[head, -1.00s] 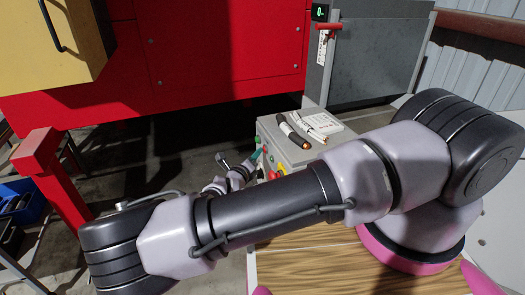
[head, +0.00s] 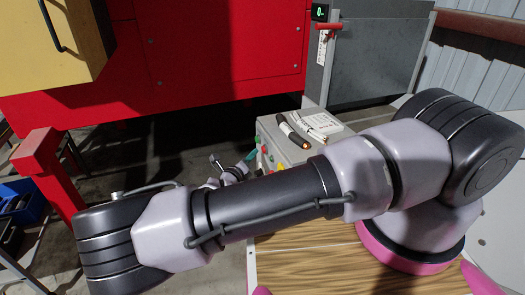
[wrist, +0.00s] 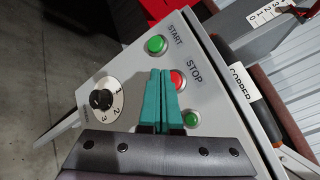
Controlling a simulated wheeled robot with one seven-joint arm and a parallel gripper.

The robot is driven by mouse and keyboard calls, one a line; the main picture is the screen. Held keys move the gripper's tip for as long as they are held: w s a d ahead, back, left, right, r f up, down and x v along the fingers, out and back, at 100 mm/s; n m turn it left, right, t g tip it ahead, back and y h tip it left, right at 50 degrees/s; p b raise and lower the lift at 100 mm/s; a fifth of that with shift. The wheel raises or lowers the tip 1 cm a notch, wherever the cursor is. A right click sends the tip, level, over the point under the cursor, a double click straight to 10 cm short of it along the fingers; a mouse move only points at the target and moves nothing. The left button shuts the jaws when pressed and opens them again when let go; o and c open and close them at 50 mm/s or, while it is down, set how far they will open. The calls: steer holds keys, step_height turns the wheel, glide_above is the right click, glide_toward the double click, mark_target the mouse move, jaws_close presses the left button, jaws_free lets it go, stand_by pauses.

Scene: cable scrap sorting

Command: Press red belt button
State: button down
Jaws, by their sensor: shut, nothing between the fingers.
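The red button (wrist: 178,80) sits beside the word STOP on a grey control box. My gripper (wrist: 160,72) is shut and empty, its teal fingers together. In the wrist view the fingers overlap the left edge of the red button, with their tips a little past it toward the green START button (wrist: 157,44). I cannot tell whether they touch the panel. My gripper (head: 251,155) is small there, at the box's left side, partly hidden by the arm.
The control box (wrist: 218,95) also carries a numbered dial (wrist: 103,98) and a lower green button (wrist: 191,118). A red machine (head: 200,50) stands behind.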

steer(key=shift+s+a, duration=0.2)
steer(key=shift+a, duration=0.6)
steer(key=shift+s+a, duration=0.25)
steer(key=shift+a, duration=0.5)
steer(key=shift+s+a, duration=0.2)
steer(key=shift+a, duration=0.6)
steer(key=shift+s, duration=0.1)
